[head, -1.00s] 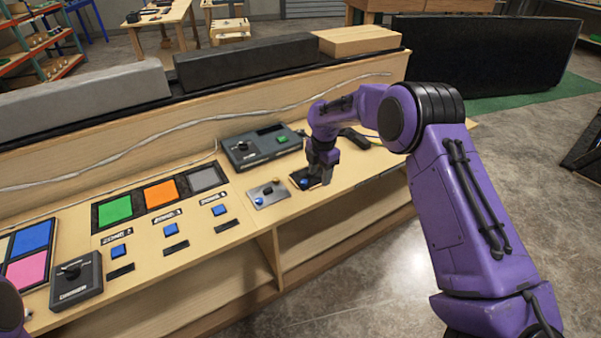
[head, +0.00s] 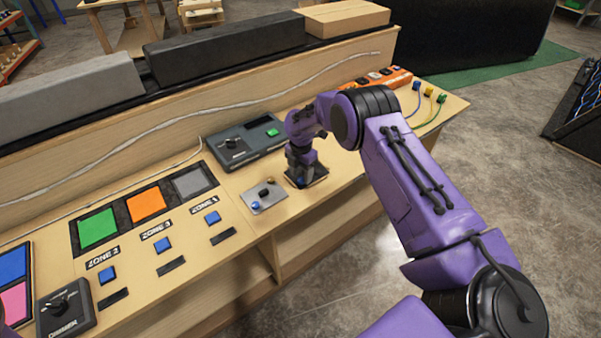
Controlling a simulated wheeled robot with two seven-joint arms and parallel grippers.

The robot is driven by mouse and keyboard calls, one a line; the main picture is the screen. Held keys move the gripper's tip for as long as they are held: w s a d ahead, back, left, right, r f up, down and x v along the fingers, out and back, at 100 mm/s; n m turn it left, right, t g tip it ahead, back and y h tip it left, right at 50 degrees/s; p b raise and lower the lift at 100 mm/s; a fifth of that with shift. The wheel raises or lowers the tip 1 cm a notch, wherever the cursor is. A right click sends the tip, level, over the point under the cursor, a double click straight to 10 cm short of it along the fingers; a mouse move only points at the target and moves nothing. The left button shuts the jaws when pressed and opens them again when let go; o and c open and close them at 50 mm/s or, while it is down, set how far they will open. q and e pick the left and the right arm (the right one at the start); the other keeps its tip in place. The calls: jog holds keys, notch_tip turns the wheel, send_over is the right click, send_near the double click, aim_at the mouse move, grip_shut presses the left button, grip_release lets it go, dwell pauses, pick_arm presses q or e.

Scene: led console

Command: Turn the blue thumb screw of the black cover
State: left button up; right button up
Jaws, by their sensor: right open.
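The black cover (head: 318,170) is a small dark plate on the bench top, right of a grey metal plate. My right gripper (head: 301,178) points down at the cover from above, and its jaws are open. The gripper hides most of the cover. I cannot make out the blue thumb screw beneath the jaws, nor tell whether they touch it. My left gripper is out of view; only a bit of my purple left arm shows at the left edge.
The metal plate (head: 264,197) beside the cover carries a blue knob and a black one. A dark console box (head: 243,143) stands behind. Zone buttons and coloured panels lie to the left. An orange strip (head: 376,77) and coloured plugs are at the far right.

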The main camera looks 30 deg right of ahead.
jog(key=shift+f, duration=0.85)
jog(key=shift+s, duration=0.1)
jog(key=shift+c, duration=0.4)
grip_shut()
